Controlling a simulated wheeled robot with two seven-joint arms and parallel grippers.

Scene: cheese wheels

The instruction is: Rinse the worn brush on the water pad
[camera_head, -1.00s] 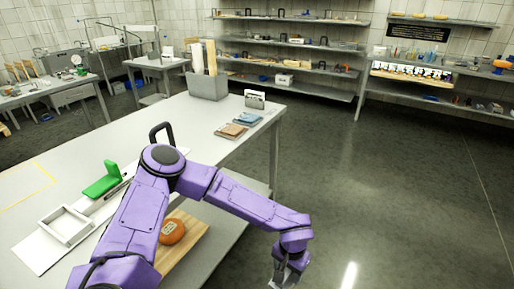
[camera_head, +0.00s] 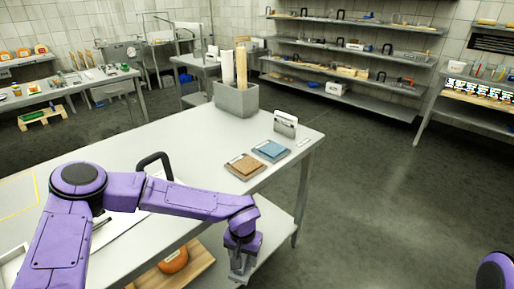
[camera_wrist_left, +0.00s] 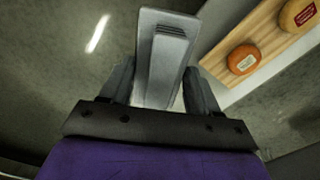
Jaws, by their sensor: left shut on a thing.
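A blue pad (camera_head: 271,151), likely the water pad, lies flat near the table's right edge. A brown pad (camera_head: 244,166) lies beside it, to the left. Both pads are apart from the gripper. My right gripper is out of view; only a purple part of my right arm shows at the lower right.
A small white sign (camera_head: 285,123) stands behind the blue pad. A grey bin (camera_head: 236,100) with tall rolls stands at the table's back. A black handle (camera_head: 154,162) rises near my left forearm. An orange cheese wheel (camera_head: 174,261) sits on a board on the lower shelf.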

